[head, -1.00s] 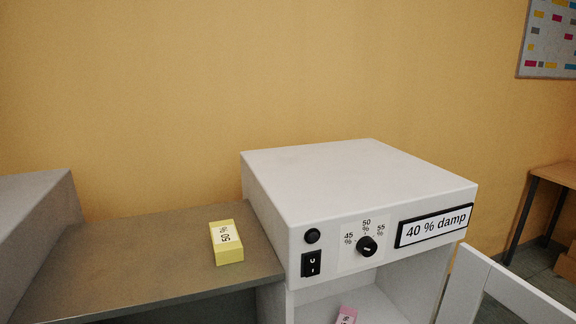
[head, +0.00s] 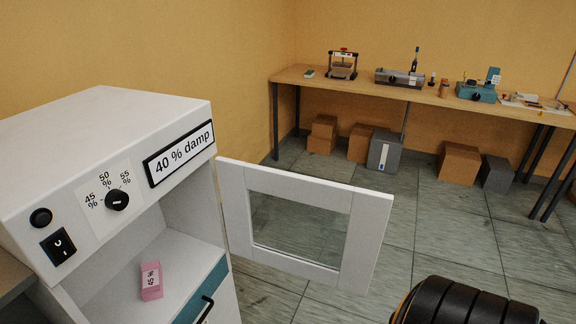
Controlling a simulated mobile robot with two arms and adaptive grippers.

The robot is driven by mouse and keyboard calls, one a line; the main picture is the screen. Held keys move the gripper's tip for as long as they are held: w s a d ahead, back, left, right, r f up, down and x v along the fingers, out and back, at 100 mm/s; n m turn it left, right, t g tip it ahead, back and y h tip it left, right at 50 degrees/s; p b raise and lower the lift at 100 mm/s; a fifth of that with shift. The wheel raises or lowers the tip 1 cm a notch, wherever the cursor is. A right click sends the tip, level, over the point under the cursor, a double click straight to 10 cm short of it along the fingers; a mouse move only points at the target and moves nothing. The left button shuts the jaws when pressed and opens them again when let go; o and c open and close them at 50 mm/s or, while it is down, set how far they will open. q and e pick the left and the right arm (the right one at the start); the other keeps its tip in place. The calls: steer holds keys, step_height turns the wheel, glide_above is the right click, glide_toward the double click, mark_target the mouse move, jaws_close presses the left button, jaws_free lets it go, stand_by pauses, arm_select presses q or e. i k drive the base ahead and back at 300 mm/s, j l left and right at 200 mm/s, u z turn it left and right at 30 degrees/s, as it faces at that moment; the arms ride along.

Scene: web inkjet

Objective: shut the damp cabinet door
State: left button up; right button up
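The white damp cabinet (head: 120,135) stands at the left, with a "40 % damp" label, a dial and a rocker switch on its front. Its door (head: 233,215), a white frame around a clear pane, stands wide open, swung out to the right of the opening. A dark rounded part, likely of my own arm, shows at the bottom right, apart from the door. Neither gripper's fingers are in view.
A teal drawer front (head: 205,290) with a dark handle lies below the opening. A long wooden bench (head: 365,86) with several devices stands along the back wall. Cardboard boxes (head: 459,162) and grey bins (head: 384,152) are under it. The tiled floor (head: 415,235) right of the door is clear.

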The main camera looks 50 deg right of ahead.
mark_target(369, 211)
steer(key=i+l, duration=0.1)
steer(key=l, duration=0.85)
steer(key=i+l, duration=0.1)
steer(key=l, duration=0.85)
steer(key=i+l, duration=0.1)
steer(key=l, duration=0.8)
steer(key=l+u, duration=0.75)
steer(key=k+l+u, duration=0.15)
steer(key=l+u, duration=0.25)
